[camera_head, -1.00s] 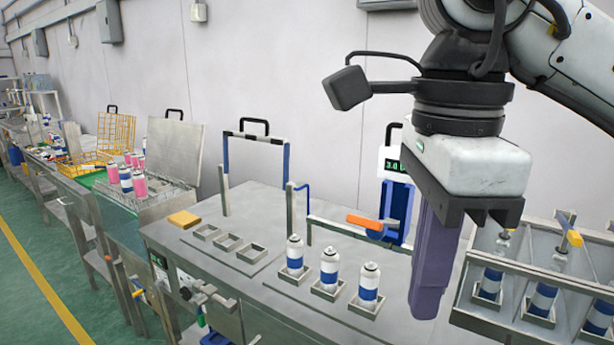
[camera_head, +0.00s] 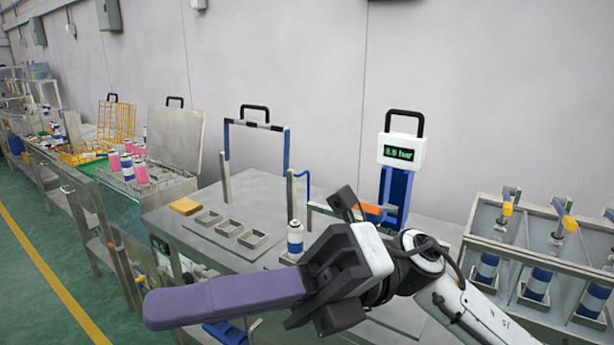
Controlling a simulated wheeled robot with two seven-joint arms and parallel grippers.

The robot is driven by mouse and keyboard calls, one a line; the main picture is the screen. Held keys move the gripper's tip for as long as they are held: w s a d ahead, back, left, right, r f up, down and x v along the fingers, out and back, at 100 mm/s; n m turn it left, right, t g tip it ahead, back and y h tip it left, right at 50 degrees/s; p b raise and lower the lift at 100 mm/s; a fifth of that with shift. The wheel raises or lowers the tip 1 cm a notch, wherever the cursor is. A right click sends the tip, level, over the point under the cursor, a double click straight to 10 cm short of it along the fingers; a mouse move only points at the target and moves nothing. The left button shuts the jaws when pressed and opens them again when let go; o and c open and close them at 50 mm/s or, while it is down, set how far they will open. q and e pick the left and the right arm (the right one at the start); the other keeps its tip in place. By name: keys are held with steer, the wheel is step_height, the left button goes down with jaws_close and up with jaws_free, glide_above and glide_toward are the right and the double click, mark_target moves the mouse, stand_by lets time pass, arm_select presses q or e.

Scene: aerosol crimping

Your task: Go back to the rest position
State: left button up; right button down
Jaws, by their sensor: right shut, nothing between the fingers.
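My right gripper (camera_head: 224,299) is shut and empty. Its long purple fingers lie together and point left, low in front of the workbench (camera_head: 163,219). My right arm comes in from the lower right and hides part of the bench top. One white and blue aerosol can (camera_head: 295,238) stands upright on the bench just beyond the gripper's wrist. Other cans that may stand beside it are hidden by the arm. My left gripper does not show.
A metal rack (camera_head: 478,236) with several blue and white cans stands at the right. A pressure display (camera_head: 402,153) stands at the back. Empty square holders (camera_head: 227,229) and a yellow block (camera_head: 185,206) lie on the bench. Pink cans (camera_head: 140,172) stand farther left. Green floor is clear at lower left.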

steer(key=w+d+f+m+t+y, duration=0.2)
steer(key=w+m+t+y, duration=0.2)
steer(key=w+m+t, duration=0.35)
steer(key=w+d+f+m+t+y, duration=0.2)
steer(key=w+m+t+y, duration=0.15)
steer(key=m+t, duration=0.65)
steer(key=w+d+f+m+t+h, duration=0.55)
steer(key=f+m+t+h, duration=0.35)
steer(key=m, duration=0.4)
steer(key=d+f+m+h, duration=0.3)
steer(key=f+m+h, duration=0.15)
steer(key=f, duration=0.45)
steer(key=d+f+m+h, duration=0.4)
steer(key=f+m, duration=0.1)
steer(key=f, duration=0.4)
steer(key=s+d+f+m+g+h, duration=0.2)
steer(key=s+d+f+m+g, duration=0.1)
steer(key=s+f, duration=0.6)
steer(key=s+d+f+m+g+h, duration=0.3)
steer(key=s+d+f+g, duration=0.2)
steer(key=s+f, duration=0.5)
step_height(320, 180, down, 6)
steer(key=shift+s+d+r, duration=0.1)
steer(key=shift+s+d, duration=0.1)
steer(key=shift+d, duration=0.15)
